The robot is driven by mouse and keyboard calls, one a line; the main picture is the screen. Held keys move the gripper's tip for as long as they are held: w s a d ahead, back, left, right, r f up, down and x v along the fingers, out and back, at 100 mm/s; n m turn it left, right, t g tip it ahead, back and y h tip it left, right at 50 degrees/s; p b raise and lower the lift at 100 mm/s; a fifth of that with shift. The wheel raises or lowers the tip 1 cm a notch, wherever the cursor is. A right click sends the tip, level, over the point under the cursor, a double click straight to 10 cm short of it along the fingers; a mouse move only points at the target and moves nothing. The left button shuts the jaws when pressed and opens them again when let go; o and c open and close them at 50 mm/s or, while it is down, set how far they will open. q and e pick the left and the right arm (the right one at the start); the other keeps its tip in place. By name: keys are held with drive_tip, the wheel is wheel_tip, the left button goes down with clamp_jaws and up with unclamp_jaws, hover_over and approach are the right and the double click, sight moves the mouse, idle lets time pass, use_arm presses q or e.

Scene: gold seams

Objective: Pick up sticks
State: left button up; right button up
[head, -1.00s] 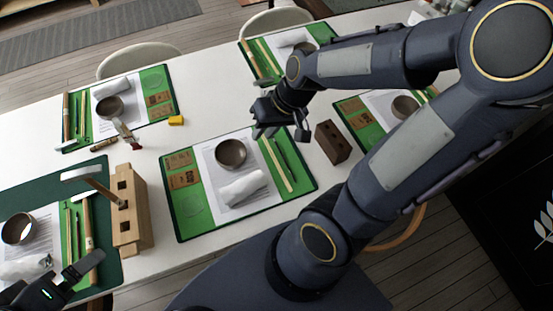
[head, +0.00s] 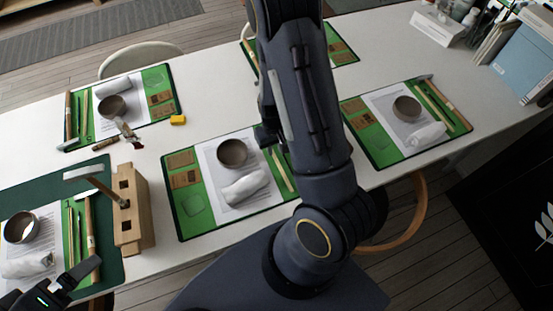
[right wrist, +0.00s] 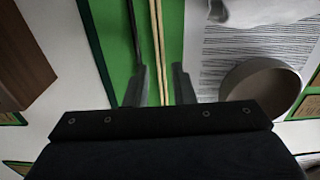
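Two pale thin sticks (head: 283,170) lie side by side on the green mat (head: 196,228) of the middle place setting; my right arm partly covers them in the head view. In the right wrist view the sticks (right wrist: 158,50) run between the two fingers of my right gripper (right wrist: 161,82). These fingers are apart, with green mat showing between them and the sticks. A dark thin tool (right wrist: 133,35) lies beside the sticks, by the left finger. My left gripper (head: 48,294) is at the bottom left of the head view; its fingers are unclear.
A bowl (head: 232,153) and a white wrapped bundle (head: 245,187) sit left of the sticks. A brown block (right wrist: 20,65) stands off the mat's edge. A wooden block with a mallet (head: 126,212) stands left of the mat. Other place settings surround it.

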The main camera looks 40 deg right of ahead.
sight(275, 156)
drive_tip(key=shift+f, duration=1.6)
drive_tip(key=shift+c, duration=0.2)
clamp_jaws()
drive_tip(key=shift+r, duration=0.15)
